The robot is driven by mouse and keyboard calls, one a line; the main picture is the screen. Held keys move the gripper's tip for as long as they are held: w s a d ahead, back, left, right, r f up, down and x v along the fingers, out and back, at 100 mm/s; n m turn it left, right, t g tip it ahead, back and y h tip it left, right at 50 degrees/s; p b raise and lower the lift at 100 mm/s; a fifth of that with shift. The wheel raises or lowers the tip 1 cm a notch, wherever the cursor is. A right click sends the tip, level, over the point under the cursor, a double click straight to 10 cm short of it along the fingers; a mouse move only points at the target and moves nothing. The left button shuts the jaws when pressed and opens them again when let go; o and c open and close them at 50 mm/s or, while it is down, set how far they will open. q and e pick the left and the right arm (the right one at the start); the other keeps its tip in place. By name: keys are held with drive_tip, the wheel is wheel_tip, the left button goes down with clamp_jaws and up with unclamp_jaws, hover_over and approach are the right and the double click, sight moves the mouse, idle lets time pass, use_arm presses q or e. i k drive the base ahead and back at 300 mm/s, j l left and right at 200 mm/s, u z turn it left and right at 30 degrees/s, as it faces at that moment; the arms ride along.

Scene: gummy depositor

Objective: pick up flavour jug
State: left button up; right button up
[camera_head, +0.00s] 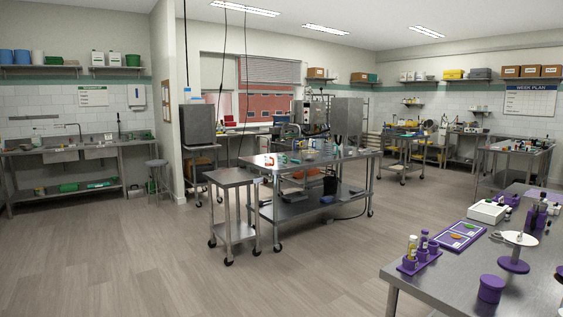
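I cannot single out the flavour jug at this distance. The steel work table (330,160) on wheels, in the middle of the room, carries several small items, among them green and red ones and a white bottle. They are too small to tell which, if any, is a jug. Neither of my grippers is in view.
A smaller wheeled steel table (231,177) stands against its left end. The near-right bench (430,288) holds a purple pot (490,290), a purple rack (418,263) of bottles and a purple mat (455,238). A stool (157,164) stands left. The floor (130,260) at front left is clear.

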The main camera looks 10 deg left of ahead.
sight(280, 157)
drive_tip(key=i+l+u, duration=0.1)
drive_tip(key=i, duration=0.7)
drive_tip(key=i+l, duration=0.1)
drive_tip(key=i, duration=0.7)
drive_tip(key=i+j+u, duration=0.15)
drive_tip(key=i+u, duration=0.15)
drive_tip(key=i, duration=0.6)
drive_tip(key=i+u, duration=0.3)
drive_tip(key=i, duration=0.55)
drive_tip(key=i+l+z, duration=0.2)
drive_tip(key=i+z, duration=0.75)
drive_tip(key=i+j+z, duration=0.25)
drive_tip(key=i+z, duration=0.25)
drive_tip(key=i+l+u, duration=0.15)
drive_tip(key=i, duration=0.3)
drive_tip(key=i+l+u, duration=0.2)
drive_tip(key=i, duration=0.2)
drive_tip(key=i+l+u, duration=0.15)
drive_tip(key=i, duration=0.3)
drive_tip(key=i+l+u, duration=0.15)
drive_tip(key=i, duration=0.25)
